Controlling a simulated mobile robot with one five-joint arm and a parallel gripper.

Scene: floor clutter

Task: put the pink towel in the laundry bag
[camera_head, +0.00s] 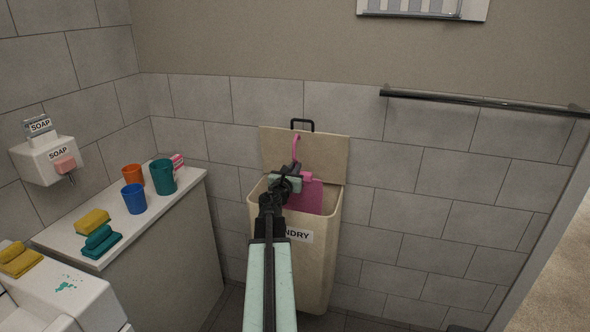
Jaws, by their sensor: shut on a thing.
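The laundry bag (320,262) is a beige upright hamper against the tiled wall, with a label partly hidden by my arm. Its lid (328,154) stands open against the wall. The pink towel (307,196) hangs at the bag's mouth, its lower part hidden behind the front rim. A thin pink piece (296,146) rises above my gripper; I cannot tell whether it belongs to the towel. My gripper (289,180) is over the opening, shut on the pink towel. The fingertips are small and partly hidden.
A white-topped counter (150,208) at left holds an orange cup (133,174), a blue cup (134,198), a teal cup (163,177) and folded cloths (93,222). A soap dispenser (45,158) is on the left wall. A dark towel bar (480,101) is at right.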

